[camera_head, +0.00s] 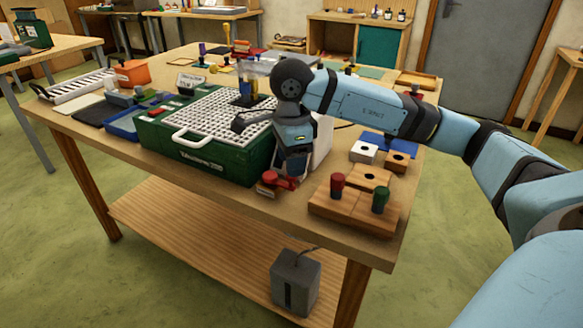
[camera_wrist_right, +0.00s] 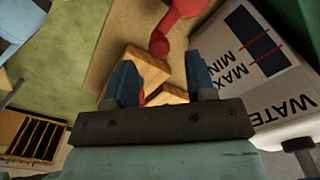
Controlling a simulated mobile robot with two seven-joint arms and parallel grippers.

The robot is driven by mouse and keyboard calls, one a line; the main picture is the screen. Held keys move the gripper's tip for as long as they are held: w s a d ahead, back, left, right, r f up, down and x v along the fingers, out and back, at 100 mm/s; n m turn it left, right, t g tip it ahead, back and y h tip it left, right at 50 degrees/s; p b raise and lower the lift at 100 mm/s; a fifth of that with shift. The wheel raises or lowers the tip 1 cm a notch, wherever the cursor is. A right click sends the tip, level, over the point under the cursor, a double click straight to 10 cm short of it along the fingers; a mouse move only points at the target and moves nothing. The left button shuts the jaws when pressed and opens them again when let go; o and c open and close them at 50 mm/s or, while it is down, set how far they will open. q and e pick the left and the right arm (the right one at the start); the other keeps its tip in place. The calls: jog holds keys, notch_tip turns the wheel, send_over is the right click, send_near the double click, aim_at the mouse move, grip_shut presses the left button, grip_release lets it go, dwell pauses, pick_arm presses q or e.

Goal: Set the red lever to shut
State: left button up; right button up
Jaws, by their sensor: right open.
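The red lever (camera_head: 280,181) is low on the table's front edge, beside the green machine and in front of the white box. In the right wrist view the lever (camera_wrist_right: 176,22) shows as a red arm with a rounded knob, partly out of frame at the top. My right gripper (camera_head: 291,174) points down right over the lever in the head view and hides part of it. In the wrist view its two fingers (camera_wrist_right: 161,84) are apart, with no lever between them; the knob is just beyond the fingertips. I cannot tell whether they touch. My left gripper is out of view.
The green machine (camera_head: 200,162) with a white grid top and handle stands left of the gripper. The white water box (camera_wrist_right: 255,60) is close to the right finger. A wooden block with red and green knobs (camera_head: 352,212) stands to the right.

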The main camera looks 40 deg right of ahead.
pick_arm(q)
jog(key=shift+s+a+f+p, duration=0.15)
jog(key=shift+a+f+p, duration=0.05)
jog(key=shift+p, duration=0.5)
pick_arm(e)
notch_tip(320, 180, up, 11)
jog(key=shift+f, duration=0.2)
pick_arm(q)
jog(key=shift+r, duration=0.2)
